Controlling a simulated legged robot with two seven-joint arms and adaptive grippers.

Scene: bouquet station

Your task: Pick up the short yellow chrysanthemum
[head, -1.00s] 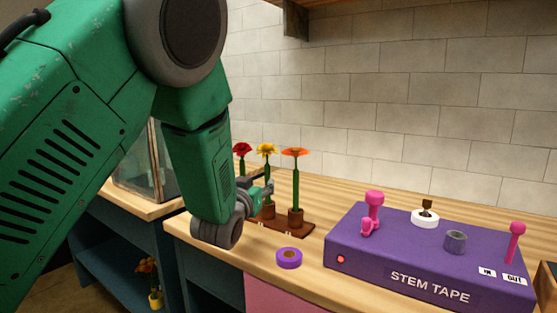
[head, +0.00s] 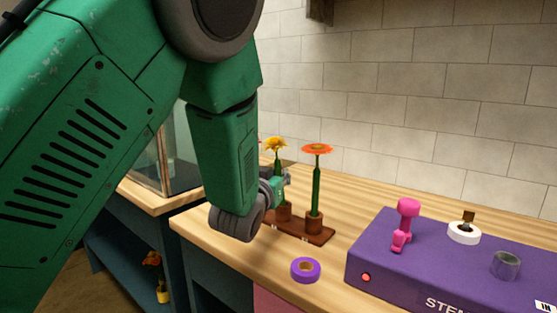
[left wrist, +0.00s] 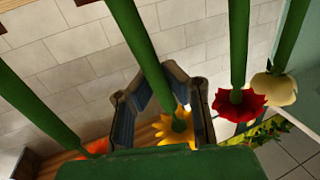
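The yellow chrysanthemum (head: 275,144) stands in its brown pot (head: 284,212) on a small dark rack at the counter's front. Its bloom leans a little left of its pot. My left gripper (head: 280,186) is at its stem. In the left wrist view, the fingers (left wrist: 160,78) bend inward on both sides of the green stem and appear shut on it, with the yellow bloom (left wrist: 178,130) behind them. The lower stem is partly hidden in the head view. My right gripper is not in view.
An orange flower (head: 317,149) stands close on the right. A red flower (left wrist: 238,105) and a pale one (left wrist: 273,88) show in the left wrist view. A purple tape roll (head: 305,270) lies in front of the rack, and a purple stem tape box (head: 440,260) stands to the right.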

